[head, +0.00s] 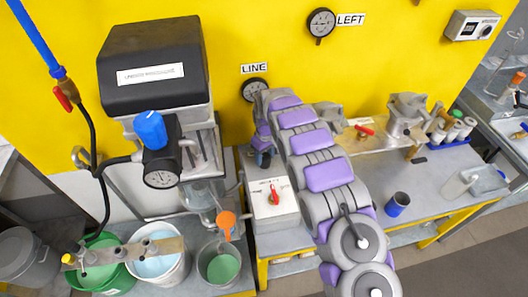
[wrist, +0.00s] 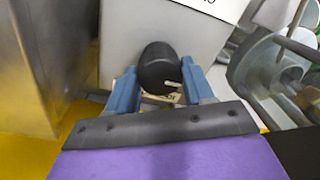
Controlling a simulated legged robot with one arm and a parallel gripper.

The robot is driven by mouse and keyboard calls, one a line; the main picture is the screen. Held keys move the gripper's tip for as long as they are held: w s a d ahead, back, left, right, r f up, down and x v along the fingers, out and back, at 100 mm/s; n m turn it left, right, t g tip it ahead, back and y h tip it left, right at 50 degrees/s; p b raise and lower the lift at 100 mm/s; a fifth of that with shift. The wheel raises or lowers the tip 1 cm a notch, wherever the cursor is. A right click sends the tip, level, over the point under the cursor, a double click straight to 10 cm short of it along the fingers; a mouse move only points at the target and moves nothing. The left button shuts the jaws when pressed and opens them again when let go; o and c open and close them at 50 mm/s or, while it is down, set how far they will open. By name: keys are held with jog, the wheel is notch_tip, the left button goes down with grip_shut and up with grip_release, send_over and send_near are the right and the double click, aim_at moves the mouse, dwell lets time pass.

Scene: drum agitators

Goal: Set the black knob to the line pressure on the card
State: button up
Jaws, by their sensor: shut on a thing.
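The black knob (wrist: 158,68) sits on the face of a pale grey box (wrist: 165,25) in the wrist view. In the head view my gripper (head: 264,157) is low by the wall, and the arm hides the knob. The LINE gauge (head: 255,90) hangs just above; its reading is too small to tell. A white card (wrist: 215,8) shows partly at the wrist view's top; its text is cut off.
A box with a red switch (head: 273,197) stands just below my gripper. A blue-knobbed regulator with a gauge (head: 160,178) is at left. The LEFT gauge (head: 321,23) is higher on the yellow wall.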

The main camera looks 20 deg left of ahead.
aim_at(266, 156)
jog(key=m+p, duration=0.1)
jog(key=m, duration=0.1)
jog(key=m+p, duration=0.1)
jog(key=m, duration=0.1)
jog(key=shift+r+m, duration=0.2)
jog(key=shift+m, duration=0.1)
jog(key=m+p, duration=0.1)
jog(key=m, duration=0.4)
jog(key=shift+f+t, duration=0.1)
jog(key=shift+t, duration=0.2)
jog(key=shift+m, duration=0.4)
jog(key=o, duration=1)
jog(key=shift+f, duration=0.1)
jog(key=shift+o, duration=0.2)
notch_tip(266, 156, up, 17)
jog(key=p, duration=0.1)
jog(key=shift+d+p, duration=0.35)
jog(key=shift+w, duration=0.1)
